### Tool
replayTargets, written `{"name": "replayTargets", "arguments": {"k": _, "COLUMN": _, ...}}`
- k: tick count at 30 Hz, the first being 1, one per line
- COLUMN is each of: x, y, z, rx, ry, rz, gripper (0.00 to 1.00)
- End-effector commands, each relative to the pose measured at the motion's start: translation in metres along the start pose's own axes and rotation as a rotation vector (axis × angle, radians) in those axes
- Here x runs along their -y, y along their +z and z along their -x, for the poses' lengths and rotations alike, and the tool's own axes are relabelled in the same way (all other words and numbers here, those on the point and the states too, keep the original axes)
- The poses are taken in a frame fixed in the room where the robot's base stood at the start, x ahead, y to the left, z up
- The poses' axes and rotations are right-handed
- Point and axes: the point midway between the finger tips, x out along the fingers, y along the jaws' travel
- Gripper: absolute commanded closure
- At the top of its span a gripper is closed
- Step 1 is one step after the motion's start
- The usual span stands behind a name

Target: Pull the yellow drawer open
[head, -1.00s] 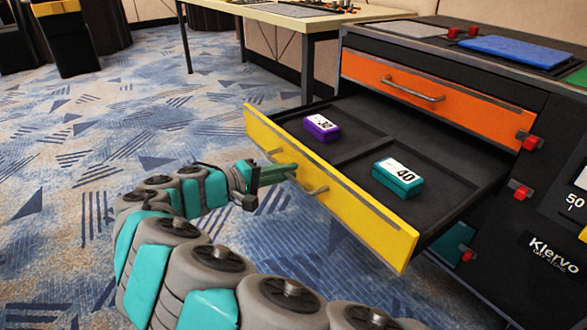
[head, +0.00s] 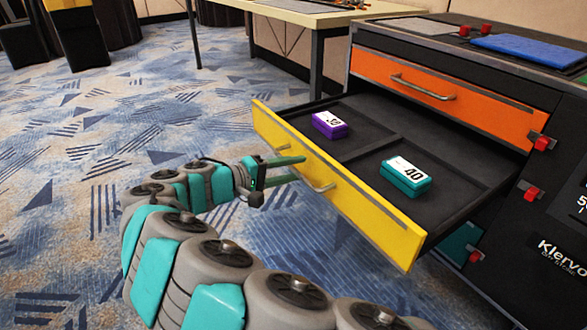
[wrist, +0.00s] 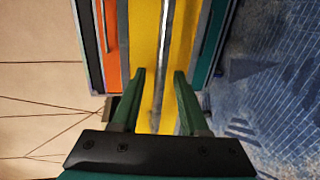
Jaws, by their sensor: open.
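The yellow drawer (head: 352,196) stands pulled out of the dark cabinet, its inside showing. A metal bar handle (head: 318,184) is on its yellow front. A purple box (head: 329,125) and a teal box marked 40 (head: 406,177) lie inside, on either side of a divider. My gripper (head: 296,169) is open in front of the drawer front, its green fingers pointing at it. In the wrist view the handle (wrist: 163,60) runs up between the two spread fingers (wrist: 160,82), with no visible finger contact.
The cabinet has an orange drawer (head: 450,88), shut, above, and red latches (head: 543,143) on its side. A blue mat (head: 528,50) lies on top. A table (head: 290,12) stands behind. The carpet (head: 70,200) to the left is free.

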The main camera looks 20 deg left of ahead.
Motion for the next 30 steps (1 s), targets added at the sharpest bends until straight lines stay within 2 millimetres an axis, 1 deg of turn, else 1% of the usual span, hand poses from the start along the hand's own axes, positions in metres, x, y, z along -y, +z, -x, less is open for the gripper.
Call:
{"name": "replayTargets", "arguments": {"k": 5, "x": -0.001, "y": -0.002, "z": 0.019, "rx": -0.006, "ry": -0.001, "rz": -0.001, "gripper": 0.56}}
{"name": "replayTargets", "arguments": {"k": 12, "x": 0.000, "y": -0.001, "z": 0.058, "rx": -0.003, "ry": -0.001, "rz": 0.000, "gripper": 0.56}}
{"name": "replayTargets", "arguments": {"k": 15, "x": 0.000, "y": -0.001, "z": 0.070, "rx": -0.004, "ry": -0.002, "rz": 0.001, "gripper": 0.56}}
{"name": "replayTargets", "arguments": {"k": 19, "x": 0.001, "y": 0.000, "z": 0.075, "rx": 0.001, "ry": 0.000, "rz": 0.001, "gripper": 0.56}}
{"name": "replayTargets", "arguments": {"k": 30, "x": 0.001, "y": 0.000, "z": 0.075, "rx": 0.001, "ry": 0.000, "rz": 0.001, "gripper": 0.56}}
